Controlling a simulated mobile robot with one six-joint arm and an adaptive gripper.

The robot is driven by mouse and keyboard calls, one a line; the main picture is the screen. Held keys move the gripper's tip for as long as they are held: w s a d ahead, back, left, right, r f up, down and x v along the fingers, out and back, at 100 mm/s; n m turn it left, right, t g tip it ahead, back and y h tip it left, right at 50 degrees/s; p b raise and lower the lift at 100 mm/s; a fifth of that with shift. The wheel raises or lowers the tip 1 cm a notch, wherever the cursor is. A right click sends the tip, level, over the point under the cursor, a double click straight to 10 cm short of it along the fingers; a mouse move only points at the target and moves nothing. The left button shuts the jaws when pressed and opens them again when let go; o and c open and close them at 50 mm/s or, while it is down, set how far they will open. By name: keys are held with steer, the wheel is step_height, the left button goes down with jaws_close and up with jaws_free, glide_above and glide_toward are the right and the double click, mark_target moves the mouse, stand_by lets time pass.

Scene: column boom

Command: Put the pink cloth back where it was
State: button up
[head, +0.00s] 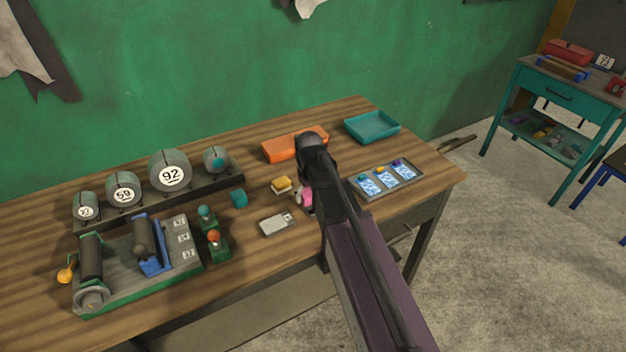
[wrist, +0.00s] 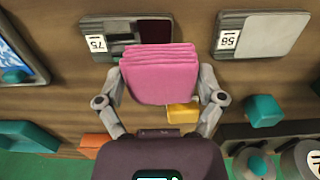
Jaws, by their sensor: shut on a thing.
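The pink cloth (wrist: 160,75), a folded, layered pad, is between the two fingers of my gripper (wrist: 160,90) in the wrist view. My gripper is shut on it. In the head view only a small pink part of the cloth (head: 307,198) shows beside my arm, over the wooden bench; my arm hides most of it and the gripper. A grey plate with a dark recessed area and a numbered tag (wrist: 98,43) lies partly behind the cloth in the wrist view. I cannot tell whether the cloth touches it.
A second grey tagged plate (head: 277,223) lies left of the cloth. A yellow block (head: 281,184) and a teal cube (head: 239,198) are nearby. An orange box (head: 295,145), a teal tray (head: 372,127) and a card tray (head: 387,179) stand around. Round weights (head: 170,172) line the left.

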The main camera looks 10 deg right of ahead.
steer(key=shift+w, duration=0.1)
steer(key=w+d, duration=0.1)
steer(key=w, duration=0.3)
steer(key=w+d+f+b, duration=0.1)
steer(key=w, duration=0.4)
steer(key=w+d, duration=0.1)
steer(key=w, duration=0.4)
steer(key=shift+w+d+f, duration=0.1)
steer(key=shift+d+f, duration=0.1)
steer(key=shift+d, duration=0.1)
steer(key=shift+w+d, duration=0.1)
steer(key=shift+w, duration=0.35)
steer(key=shift+w+d+f+b, duration=0.1)
steer(key=shift+w+f+b, duration=0.15)
steer(key=shift+b, duration=0.15)
steer(key=shift+s+f+b, duration=0.1)
steer(key=shift+f+b, duration=1.45)
steer(key=shift+b, duration=0.05)
steer(key=shift+f, duration=0.2)
steer(key=o, duration=0.7)
